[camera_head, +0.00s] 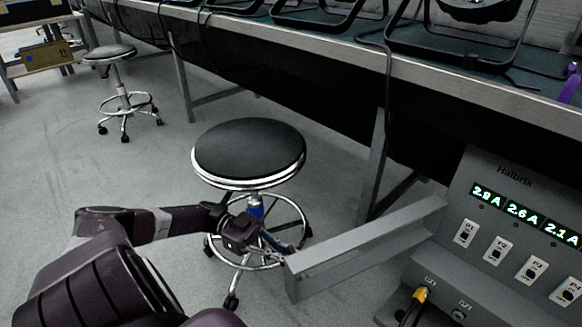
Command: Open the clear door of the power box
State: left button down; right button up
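The grey power box (483,215) stands at the right edge, partly cut off. Its front has lit displays, a row of switches and sockets below. A long grey flanged piece (365,245) sticks out from the box's left side toward the picture's middle. It looks like the door swung out and seen nearly edge-on; I cannot make out its clear pane. My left gripper (268,241) is just beyond the piece's near left end, in front of the stool's base. Its small dark fingers blend into the background, so contact and opening are unclear. My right gripper is not in view.
A black-topped round stool (249,152) on casters stands right behind my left gripper. A long workbench (330,55) with black lamp frames runs across the back. A second stool (112,53) stands far left. A yellow plug (420,294) sits in the box's lower part. Floor at left is clear.

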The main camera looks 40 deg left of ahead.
pick_arm(q)
jog(key=shift+s, duration=0.15)
jog(key=c, duration=2.2)
grip_release()
jog(key=shift+a, duration=0.1)
jog(key=shift+o, duration=0.6)
jog(key=v, duration=0.7)
jog(key=shift+a, duration=0.25)
jog(key=shift+s, duration=0.15)
jog(key=shift+s, duration=0.1)
